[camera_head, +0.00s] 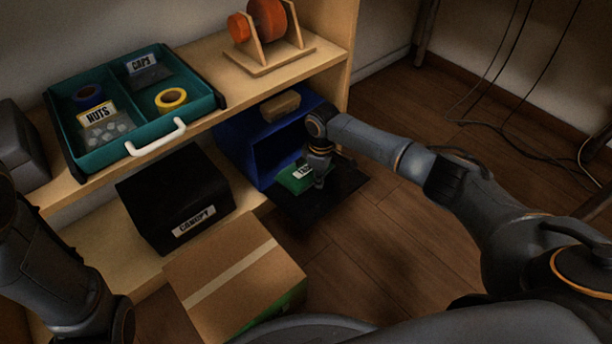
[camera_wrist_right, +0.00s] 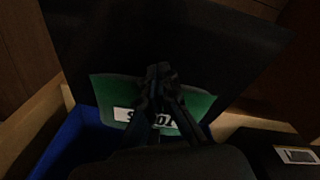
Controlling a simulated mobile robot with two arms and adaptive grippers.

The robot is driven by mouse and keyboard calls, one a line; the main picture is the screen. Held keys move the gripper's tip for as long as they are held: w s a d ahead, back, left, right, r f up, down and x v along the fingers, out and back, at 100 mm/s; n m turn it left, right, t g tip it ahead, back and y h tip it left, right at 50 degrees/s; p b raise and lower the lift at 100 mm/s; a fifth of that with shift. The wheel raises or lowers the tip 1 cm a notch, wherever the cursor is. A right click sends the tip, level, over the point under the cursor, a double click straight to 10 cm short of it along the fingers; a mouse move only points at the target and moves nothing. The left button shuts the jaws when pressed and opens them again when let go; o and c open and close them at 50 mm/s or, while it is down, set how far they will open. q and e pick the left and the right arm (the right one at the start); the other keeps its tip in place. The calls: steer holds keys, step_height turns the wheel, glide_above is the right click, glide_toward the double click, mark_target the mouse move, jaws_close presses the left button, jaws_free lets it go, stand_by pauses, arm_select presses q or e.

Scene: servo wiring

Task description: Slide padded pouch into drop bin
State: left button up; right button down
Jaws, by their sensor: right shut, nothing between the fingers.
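The green padded pouch (camera_head: 290,180) with a white label lies at the open front of the blue drop bin (camera_head: 236,150), over the inner part of a black flap (camera_head: 338,192). In the right wrist view the pouch (camera_wrist_right: 112,92) is below my fingers, and the blue bin wall (camera_wrist_right: 62,150) is at lower left. My right gripper (camera_head: 319,184) points down at the pouch's outer end; its fingers are together and empty. In the wrist view the fingertips (camera_wrist_right: 160,72) cover part of the label. I cannot tell whether they touch the pouch. My left gripper is out of view.
A black box labelled CANOPY (camera_head: 170,195) stands left of the bin. A taped cardboard box (camera_head: 240,265) is in front. Above are a teal tray (camera_head: 130,105) and a wooden spool stand (camera_head: 270,62). The floor at right is clear; cables lie farther back.

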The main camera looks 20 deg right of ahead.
mark_target(302, 165)
steer(key=shift+w, duration=0.15)
steer(key=shift+w+a+b, duration=0.3)
steer(key=shift+w+b, duration=0.25)
steer(key=shift+w, duration=0.25)
steer(key=shift+w+a+b, duration=0.3)
steer(key=shift+w+b, duration=0.2)
steer(key=shift+w, duration=0.25)
steer(key=shift+w, duration=0.1)
steer(key=shift+w+a+b, duration=0.3)
steer(key=shift+w+b, duration=0.5)
steer(key=shift+b, duration=0.05)
steer(key=shift+w+a+b, duration=0.25)
steer(key=shift+w+b, duration=0.5)
steer(key=shift+b, duration=0.05)
steer(key=shift+w, duration=0.1)
